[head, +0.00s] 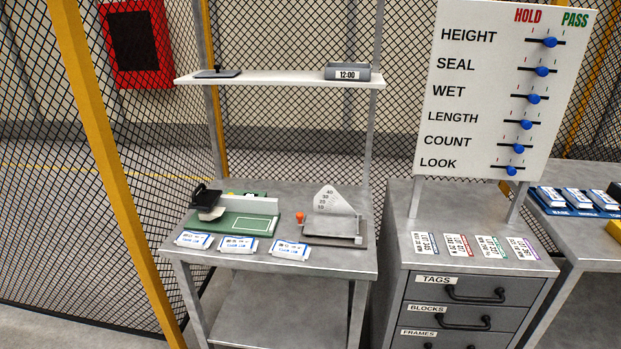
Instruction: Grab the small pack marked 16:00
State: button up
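Three small white packs with blue print lie in a row along the front edge of the grey metal table (330,262). They are the left pack (194,240), the middle pack (237,245) and the right pack (290,250). Their print is too small to read, so I cannot tell which, if any, is marked 16:00. More white and blue packs (578,198) sit on a blue tray at the far right, also unreadable. My gripper is not in view.
Behind the packs stand a green device with a black part (240,218) and a gauge with an orange knob (331,215). A shelf above holds a 12:00 clock (347,72). Right are a drawer cabinet with tags (475,255) and a slider board (485,90). A yellow post (110,150) stands left.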

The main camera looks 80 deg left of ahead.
aim_at(237, 246)
jog(key=u, duration=3.25)
